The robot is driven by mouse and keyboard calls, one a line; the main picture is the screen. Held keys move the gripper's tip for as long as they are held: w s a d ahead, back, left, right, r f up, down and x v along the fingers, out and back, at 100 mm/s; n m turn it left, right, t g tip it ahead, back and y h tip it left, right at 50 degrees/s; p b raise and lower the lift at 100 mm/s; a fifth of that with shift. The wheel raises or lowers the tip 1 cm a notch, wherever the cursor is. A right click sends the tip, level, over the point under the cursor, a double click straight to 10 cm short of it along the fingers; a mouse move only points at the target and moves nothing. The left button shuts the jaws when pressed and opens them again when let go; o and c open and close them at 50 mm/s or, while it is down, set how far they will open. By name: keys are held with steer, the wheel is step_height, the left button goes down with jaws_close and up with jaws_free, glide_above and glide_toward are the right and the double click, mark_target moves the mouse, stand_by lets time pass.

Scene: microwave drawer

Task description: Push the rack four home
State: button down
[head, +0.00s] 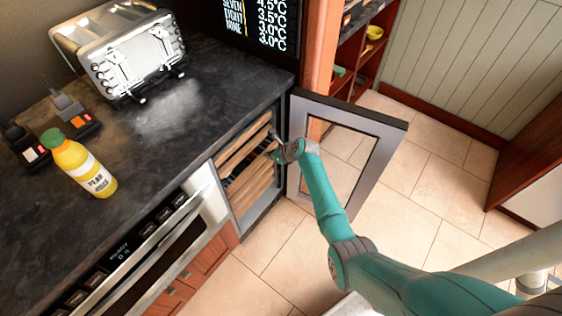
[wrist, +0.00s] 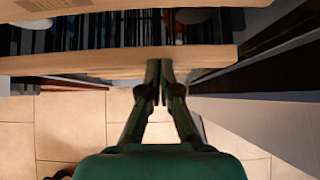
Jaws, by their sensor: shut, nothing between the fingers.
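An under-counter cooler (head: 239,222) stands open, with several wooden-fronted racks (head: 246,165) stacked inside. I cannot tell by number which one is rack four. My gripper (head: 274,146) is at the cooler's opening, in front of the racks. In the wrist view my gripper (wrist: 161,72) is shut and empty, with its fingertips at the pale wooden front of one rack (wrist: 85,64). They look close to or against that front; contact is not clear. Dark wire bars of a rack show beyond the front. My arm hides part of the opening in the head view.
The cooler's glass door (head: 377,135) stands open to the right of my gripper. A dark countertop (head: 215,85) runs above, holding a toaster (head: 128,55) and a yellow bottle (head: 85,168). An oven (head: 150,262) is at the left. Tiled floor (head: 285,235) is clear in front.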

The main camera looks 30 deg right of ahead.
mark_target(258, 152)
steer(key=shift+w+a, duration=0.3)
steer(key=shift+w, duration=0.45)
steer(key=shift+w+a, duration=0.25)
steer(key=shift+w, duration=0.5)
steer(key=shift+r, duration=0.1)
steer(key=shift+s+d, duration=0.25)
steer(key=shift+s, duration=0.15)
steer(key=s+f+v, duration=0.1)
steer(key=v, duration=1.1)
steer(key=shift+s+d+f, duration=0.3)
steer(key=shift+s+f, duration=0.05)
steer(key=shift+s, duration=0.1)
